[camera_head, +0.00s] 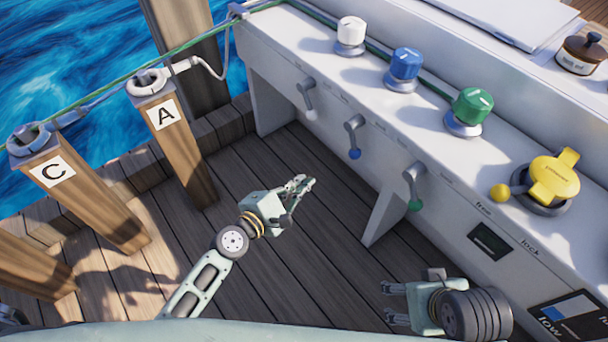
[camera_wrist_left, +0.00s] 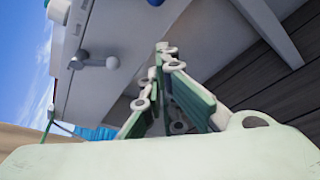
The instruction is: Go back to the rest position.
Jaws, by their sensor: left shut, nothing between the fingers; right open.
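My left gripper (camera_head: 300,187) is in the middle of the head view, over the wooden deck and in front of the white console. Its fingers are shut with nothing between them. The left wrist view shows the same fingers (camera_wrist_left: 165,60) close together, with the console's underside and a lever behind them. My right gripper (camera_head: 395,303) is at the bottom right of the head view, in front of the console. Its two fingers point left and stand apart, empty. Neither gripper touches anything that I can see.
The white console (camera_head: 270,50) carries white (camera_head: 351,32), blue (camera_head: 405,64) and green (camera_head: 472,106) knobs, a yellow handle (camera_head: 552,180), and levers on its front. Wooden posts marked A (camera_head: 180,150) and C (camera_head: 90,200) stand left. Bare deck (camera_head: 320,240) lies between.

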